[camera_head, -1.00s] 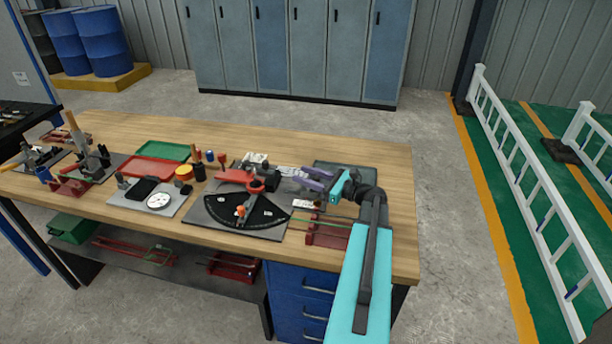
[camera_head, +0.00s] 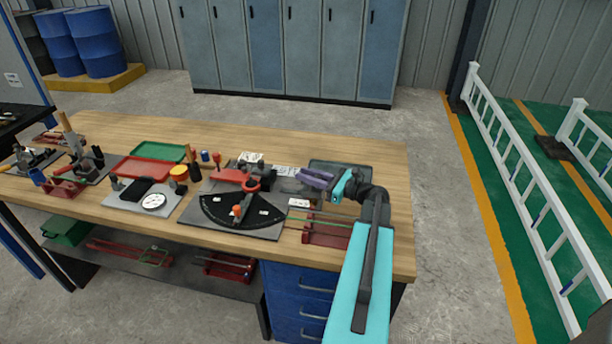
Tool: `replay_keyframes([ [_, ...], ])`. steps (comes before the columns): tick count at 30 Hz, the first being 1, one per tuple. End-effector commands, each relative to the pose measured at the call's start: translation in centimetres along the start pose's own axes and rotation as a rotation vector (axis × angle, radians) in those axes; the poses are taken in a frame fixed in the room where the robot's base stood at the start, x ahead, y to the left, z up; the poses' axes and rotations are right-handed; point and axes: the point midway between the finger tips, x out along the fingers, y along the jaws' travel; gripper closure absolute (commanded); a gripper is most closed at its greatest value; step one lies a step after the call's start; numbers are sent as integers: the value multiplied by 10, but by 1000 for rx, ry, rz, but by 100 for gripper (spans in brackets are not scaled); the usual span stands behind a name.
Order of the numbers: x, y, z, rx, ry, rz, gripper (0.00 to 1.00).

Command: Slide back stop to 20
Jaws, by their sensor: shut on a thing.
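My gripper (camera_head: 312,180) has purple fingers and comes in from the right at the end of my cyan and dark arm. It is shut on a small grey part, which I take to be the back stop; the fingers largely hide it. This is at the right side of the bending fixture, whose black fan-shaped dial plate (camera_head: 240,212) has a red handle (camera_head: 253,184) above it. A grey bar runs from the dial toward my gripper. The scale marks and the stop's reading are too small to tell.
A white label (camera_head: 299,203) lies just in front of my gripper, with a red rack (camera_head: 326,230) near the table's front edge. A dark tray (camera_head: 341,168) is behind my gripper. Red (camera_head: 146,172) and green (camera_head: 159,152) trays stand left.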

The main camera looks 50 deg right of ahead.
Motion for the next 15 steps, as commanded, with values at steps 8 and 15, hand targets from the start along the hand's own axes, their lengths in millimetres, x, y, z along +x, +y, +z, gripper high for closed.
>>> replay_keyframes([
  [8, 0, 0, 0, 0, 0, 0, 62],
  [15, -1, 0, 0, 0, 0, 0, 62],
])
